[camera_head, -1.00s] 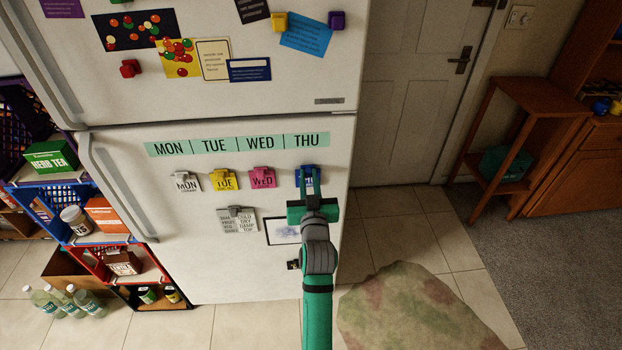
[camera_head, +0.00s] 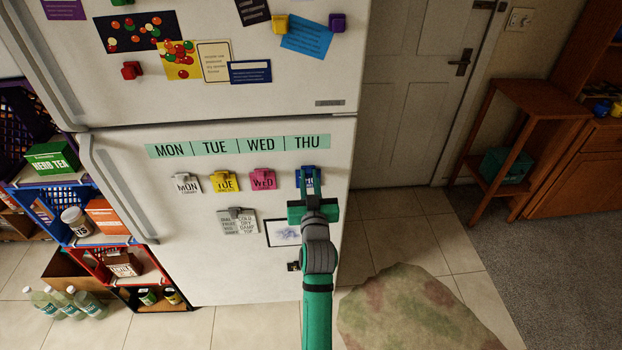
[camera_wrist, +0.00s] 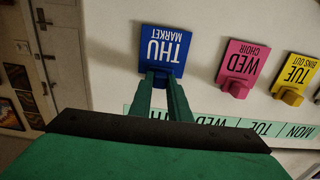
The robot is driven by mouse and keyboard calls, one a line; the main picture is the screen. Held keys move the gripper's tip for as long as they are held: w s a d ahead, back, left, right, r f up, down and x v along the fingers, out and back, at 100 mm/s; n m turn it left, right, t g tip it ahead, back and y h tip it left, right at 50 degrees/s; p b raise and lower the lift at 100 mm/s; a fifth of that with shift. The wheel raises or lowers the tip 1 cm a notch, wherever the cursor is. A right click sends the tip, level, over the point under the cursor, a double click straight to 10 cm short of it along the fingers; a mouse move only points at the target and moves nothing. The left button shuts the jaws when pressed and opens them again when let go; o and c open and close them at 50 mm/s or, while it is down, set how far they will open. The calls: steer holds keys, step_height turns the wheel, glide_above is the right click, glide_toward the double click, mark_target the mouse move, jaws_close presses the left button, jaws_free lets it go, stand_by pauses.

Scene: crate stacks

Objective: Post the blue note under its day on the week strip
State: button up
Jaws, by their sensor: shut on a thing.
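The blue note (camera_wrist: 163,48), reading THU MARKET, lies against the fridge door. In the head view the blue note (camera_head: 309,171) is under THU on the green week strip (camera_head: 237,145), partly hidden by my gripper. My gripper (camera_head: 312,190) reaches it from below. In the wrist view my gripper (camera_wrist: 161,82) has its fingers shut at the note's magnet, which they mostly hide. The week strip (camera_wrist: 285,131) also shows there, upside down. The white MON note (camera_head: 186,184), yellow TUE note (camera_head: 224,182) and pink WED note (camera_head: 262,179) hang under their days.
A grey-clipped list (camera_head: 237,221) and a framed drawing (camera_head: 283,232) are on the door below the notes. Crates of groceries stand left of the fridge. A patterned rug (camera_head: 415,312) lies on the tiles at right. A wooden stand (camera_head: 520,140) is farther right.

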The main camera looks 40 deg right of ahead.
jaws_close()
steer(key=o, duration=1)
jaws_free()
steer(key=shift+c, duration=0.2)
steer(key=shift+s+a, duration=0.1)
steer(key=shift+s+a, duration=0.1)
steer(key=shift+s, duration=0.1)
steer(key=v, duration=0.6)
